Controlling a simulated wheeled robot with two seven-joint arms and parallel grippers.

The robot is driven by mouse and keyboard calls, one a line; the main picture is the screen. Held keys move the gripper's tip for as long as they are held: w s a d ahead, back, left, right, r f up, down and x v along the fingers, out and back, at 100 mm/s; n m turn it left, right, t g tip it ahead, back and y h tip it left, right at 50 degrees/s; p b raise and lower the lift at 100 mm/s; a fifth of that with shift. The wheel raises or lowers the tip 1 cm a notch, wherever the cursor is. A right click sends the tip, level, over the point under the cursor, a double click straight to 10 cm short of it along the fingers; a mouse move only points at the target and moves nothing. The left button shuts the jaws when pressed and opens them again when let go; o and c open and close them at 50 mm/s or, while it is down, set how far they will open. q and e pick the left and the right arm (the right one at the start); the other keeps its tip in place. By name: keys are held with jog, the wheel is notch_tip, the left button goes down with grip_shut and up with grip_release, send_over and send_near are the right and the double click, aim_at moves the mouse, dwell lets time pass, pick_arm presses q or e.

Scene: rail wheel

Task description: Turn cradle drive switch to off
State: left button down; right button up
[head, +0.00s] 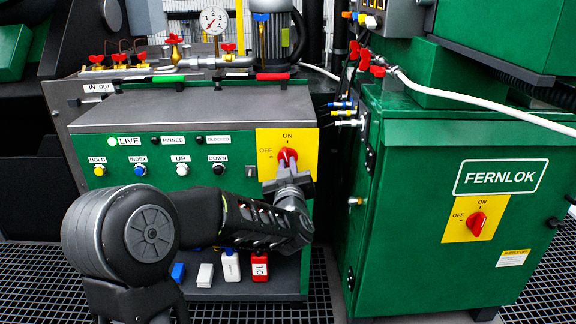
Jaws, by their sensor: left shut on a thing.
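The cradle drive switch appears to be the red rotary knob (287,156) on a yellow plate (300,140) at the right of the green control panel. The plate is marked ON at the top and OFF at the left. My left gripper (287,170) is at the knob from below and is shut on it. The gripper hides the lower part of the knob, so its exact pointing is hard to tell; the visible part reaches up toward ON. The LIVE lamp (112,141) glows green. My right gripper is not in view.
A FERNLOK cabinet (500,178) stands at the right with its own red knob (477,224) on a yellow plate. HOLD, INDEX, UP and DOWN buttons line the panel. Bottles, including a red OIL one (258,268), stand on the shelf below.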

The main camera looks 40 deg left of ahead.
pick_arm(q)
jog(key=shift+n+b, duration=0.35)
jog(key=shift+n, duration=0.25)
jog(key=n+b, duration=0.3)
jog(key=shift+f, duration=0.1)
jog(key=shift+n+b, duration=0.75)
jog(key=shift+n, duration=0.05)
